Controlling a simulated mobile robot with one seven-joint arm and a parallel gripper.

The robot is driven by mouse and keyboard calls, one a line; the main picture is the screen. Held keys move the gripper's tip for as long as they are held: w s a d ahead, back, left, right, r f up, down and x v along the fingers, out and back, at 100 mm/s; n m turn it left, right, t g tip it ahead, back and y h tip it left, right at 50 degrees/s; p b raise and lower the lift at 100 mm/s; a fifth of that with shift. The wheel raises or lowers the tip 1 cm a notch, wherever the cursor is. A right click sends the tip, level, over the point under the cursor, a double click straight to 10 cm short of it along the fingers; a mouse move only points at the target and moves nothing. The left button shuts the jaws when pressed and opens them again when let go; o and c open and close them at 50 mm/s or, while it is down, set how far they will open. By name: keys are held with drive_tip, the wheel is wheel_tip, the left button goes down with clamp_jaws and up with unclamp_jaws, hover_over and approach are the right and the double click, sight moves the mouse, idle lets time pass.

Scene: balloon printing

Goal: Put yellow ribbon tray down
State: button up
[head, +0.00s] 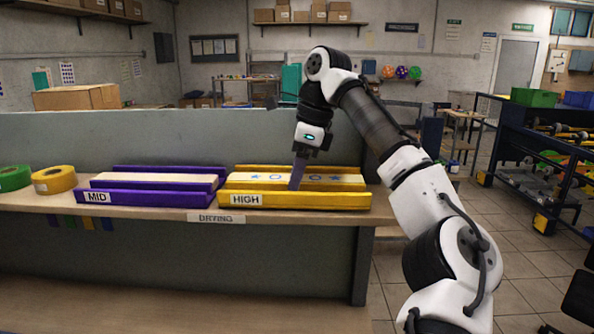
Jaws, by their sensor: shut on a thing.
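The yellow ribbon tray (345,200) is on the shelf, right of the purple one. Its long yellow sides flank a pale strip with blue stars and rings, and its front carries a HIGH label. My gripper (297,184) points down over the middle of this tray. A narrow purple-grey piece reaches from the gripper down to the tray's front side. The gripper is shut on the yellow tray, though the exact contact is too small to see. The tray looks level, and I cannot tell if a small gap lies under it.
A purple tray (150,197) labelled MID stands close on the left. Yellow (54,180) and green (14,178) tape rolls lie further left. A DRYING label (216,218) is on the shelf edge. A low grey panel (180,135) stands behind.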

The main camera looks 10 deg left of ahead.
sight(307, 179)
drive_tip(key=shift+f, duration=0.2)
drive_tip(key=o, duration=1.4)
drive_tip(key=v, duration=0.7)
drive_tip(key=shift+s+r, duration=0.1)
